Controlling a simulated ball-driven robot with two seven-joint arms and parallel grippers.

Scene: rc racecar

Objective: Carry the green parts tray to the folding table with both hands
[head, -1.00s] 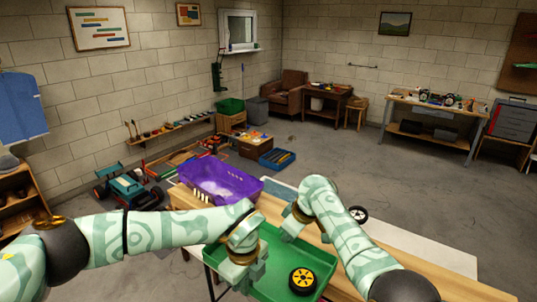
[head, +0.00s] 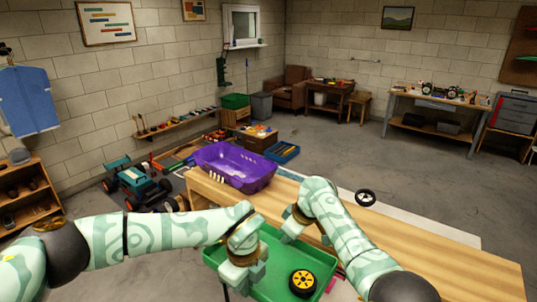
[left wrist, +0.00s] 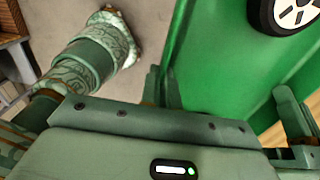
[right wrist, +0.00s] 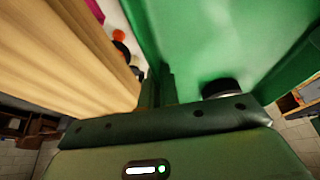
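The green parts tray (head: 265,280) is at the bottom of the head view, with a black wheel with a yellow hub (head: 302,282) inside it. My left gripper (head: 246,272) is at the tray's left side; in the left wrist view its fingers (left wrist: 162,90) close on the tray wall. My right gripper (head: 291,230) is at the far side; in the right wrist view its fingers (right wrist: 156,90) sit close together on the rim. The tray looks about level. No table in view is clearly the folding table.
A toy buggy (head: 135,182) is on the floor at left. A workbench (head: 438,101) stands at back right. Open floor (head: 400,165) lies between.

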